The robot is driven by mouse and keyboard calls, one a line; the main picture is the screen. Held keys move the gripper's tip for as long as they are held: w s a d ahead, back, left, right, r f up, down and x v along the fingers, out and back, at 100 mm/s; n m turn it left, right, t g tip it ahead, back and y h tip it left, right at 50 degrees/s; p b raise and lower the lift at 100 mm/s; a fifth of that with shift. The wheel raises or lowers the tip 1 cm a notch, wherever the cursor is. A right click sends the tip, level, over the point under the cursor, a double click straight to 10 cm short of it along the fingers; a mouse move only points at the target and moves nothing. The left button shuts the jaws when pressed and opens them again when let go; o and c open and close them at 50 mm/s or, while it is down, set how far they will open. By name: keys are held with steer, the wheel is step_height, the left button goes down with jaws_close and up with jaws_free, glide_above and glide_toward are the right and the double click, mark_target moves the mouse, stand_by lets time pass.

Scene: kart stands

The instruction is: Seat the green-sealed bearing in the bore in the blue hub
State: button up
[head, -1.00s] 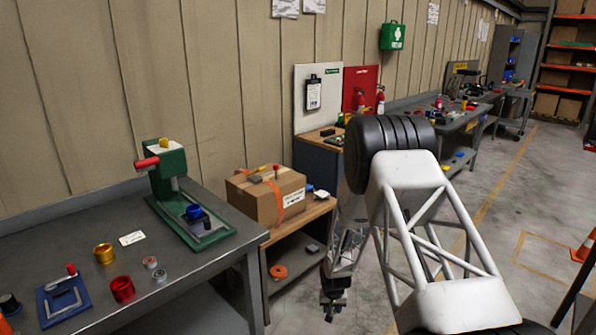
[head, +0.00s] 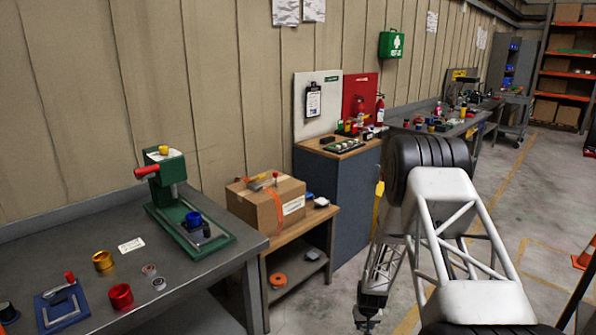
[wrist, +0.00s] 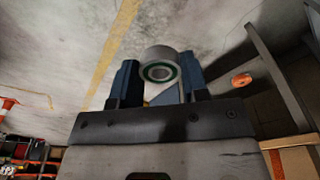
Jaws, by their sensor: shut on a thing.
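My gripper (head: 368,320) hangs over the floor to the right of the bench, low in the head view. In the wrist view it is shut on the green-sealed bearing (wrist: 160,72), a grey ring with a green seal band around its dark bore, between two blue-grey fingers. The bearing is too small to make out in the head view. The blue hub (head: 193,218) sits on the base of the green press (head: 168,180) on the left bench, well left of my gripper. Its bore cannot be made out from here.
The grey bench (head: 205,300) also holds a red cup (head: 121,297), a gold cup (head: 103,261), two small bearings (head: 149,269) and a blue fixture (head: 62,306). A cardboard box (head: 265,207) on a wooden stand lies between the press and my arm.

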steer(key=w+a+r+n, duration=0.2)
steer(key=w+a+r, duration=0.9)
steer(key=a+r, duration=0.25)
steer(key=a+r+n, duration=0.1)
steer(key=a+r, duration=0.7)
steer(key=w+a+r+n, duration=0.1)
steer(key=a+r, duration=0.7)
steer(key=a, duration=0.1)
steer(key=w+a+r, duration=0.1)
steer(key=a+r, duration=0.7)
steer(key=shift+w+a+n+y, duration=0.1)
steer(key=shift+a+n+y, duration=0.05)
steer(key=shift+n+y, duration=0.2)
steer(key=s+a+r+n, duration=0.2)
steer(key=s+a+r, duration=0.2)
steer(key=a, duration=0.4)
steer(key=s+a+r+n, duration=0.2)
steer(key=s+a+r, duration=0.2)
steer(key=s+a, duration=0.3)
steer(key=shift+s+a+n, duration=0.3)
steer(key=shift+a+n, duration=0.05)
steer(key=shift+a, duration=0.4)
steer(key=shift+w, duration=0.1)
glide_above(194, 217)
steer(key=shift+f, duration=0.7)
steer(key=shift+f, duration=0.1)
